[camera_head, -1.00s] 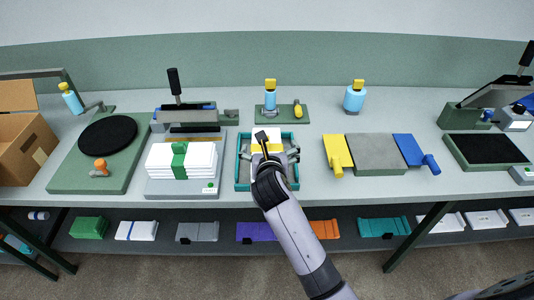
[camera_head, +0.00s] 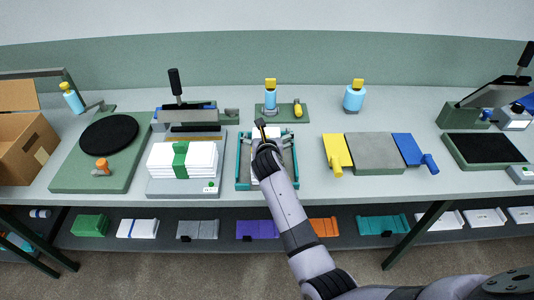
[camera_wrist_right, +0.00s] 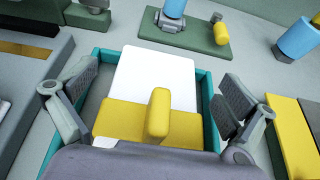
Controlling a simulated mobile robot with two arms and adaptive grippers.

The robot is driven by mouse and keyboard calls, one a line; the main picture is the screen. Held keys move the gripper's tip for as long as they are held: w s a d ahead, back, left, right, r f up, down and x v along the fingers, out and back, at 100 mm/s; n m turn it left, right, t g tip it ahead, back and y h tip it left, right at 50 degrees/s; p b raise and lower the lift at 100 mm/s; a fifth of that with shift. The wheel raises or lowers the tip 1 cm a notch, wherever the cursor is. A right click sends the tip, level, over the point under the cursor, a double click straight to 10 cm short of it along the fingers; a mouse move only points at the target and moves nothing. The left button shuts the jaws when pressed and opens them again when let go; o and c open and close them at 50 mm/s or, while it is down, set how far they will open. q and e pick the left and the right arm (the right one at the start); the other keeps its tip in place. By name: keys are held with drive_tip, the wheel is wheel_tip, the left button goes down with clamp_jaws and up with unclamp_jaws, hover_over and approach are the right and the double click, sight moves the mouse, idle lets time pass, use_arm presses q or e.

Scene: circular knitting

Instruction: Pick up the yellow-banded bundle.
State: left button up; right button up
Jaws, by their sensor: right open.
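The yellow-banded bundle is a white stack (camera_wrist_right: 155,75) with a yellow band (camera_wrist_right: 118,122) and an upright yellow tab (camera_wrist_right: 158,112). It lies in a teal-walled tray (camera_wrist_right: 205,92), which also shows in the head view (camera_head: 240,176). My right gripper (camera_wrist_right: 155,100) is open above the tray, one finger on each side of the bundle. A gap shows between each finger and the bundle in the right wrist view. The near end of the bundle is hidden by my gripper; in the head view my wrist covers most of it. My left gripper is not in view.
A green-banded white stack (camera_head: 165,160) sits on a grey platform to the left. A grey block with yellow (camera_head: 334,148) and blue (camera_head: 407,148) sides stands to the right. Behind is a green base (camera_head: 290,118) with a blue bottle (camera_head: 270,99). Bare table lies between them.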

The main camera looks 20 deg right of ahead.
clamp_jaws()
idle(1.5)
drive_tip(key=shift+r, duration=0.1)
